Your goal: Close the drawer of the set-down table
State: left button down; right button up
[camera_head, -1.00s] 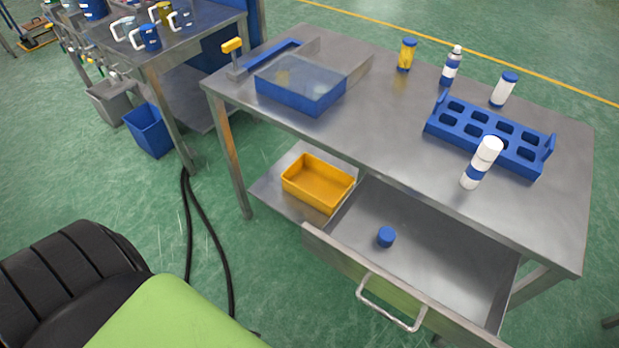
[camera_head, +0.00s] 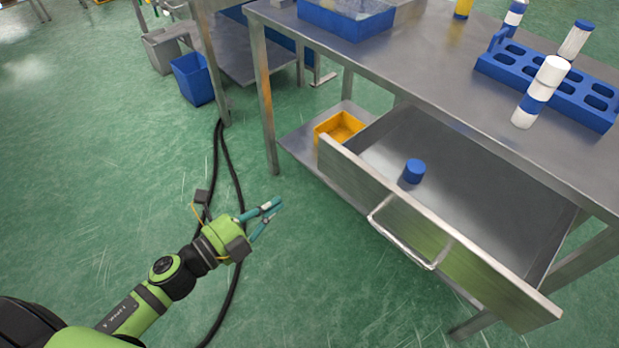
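The set-down table (camera_head: 440,82) is a grey metal table on the right. Its drawer (camera_head: 470,165) is pulled out, with a bar handle (camera_head: 400,238) on the front panel. A blue cap (camera_head: 414,171) lies inside the drawer. My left gripper (camera_head: 272,217) is over the floor to the left of the drawer front, apart from it and from the handle. Its two fingers are spread with nothing between them. My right gripper is not in view.
A yellow bin (camera_head: 339,127) sits on the lower shelf left of the drawer. On the tabletop are a blue rack (camera_head: 550,85), a white bottle with a blue band (camera_head: 540,92) and a blue tray (camera_head: 345,22). Black cables (camera_head: 238,190) lie on the floor. A blue bin (camera_head: 193,80) stands further back.

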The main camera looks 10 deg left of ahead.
pick_arm(q)
jog(key=p, duration=0.2)
send_near(328, 166)
jog(key=x, duration=0.6)
jog(key=shift+r, duration=0.15)
jog(key=shift+w+d, duration=0.35)
jog(key=shift+w, duration=0.1)
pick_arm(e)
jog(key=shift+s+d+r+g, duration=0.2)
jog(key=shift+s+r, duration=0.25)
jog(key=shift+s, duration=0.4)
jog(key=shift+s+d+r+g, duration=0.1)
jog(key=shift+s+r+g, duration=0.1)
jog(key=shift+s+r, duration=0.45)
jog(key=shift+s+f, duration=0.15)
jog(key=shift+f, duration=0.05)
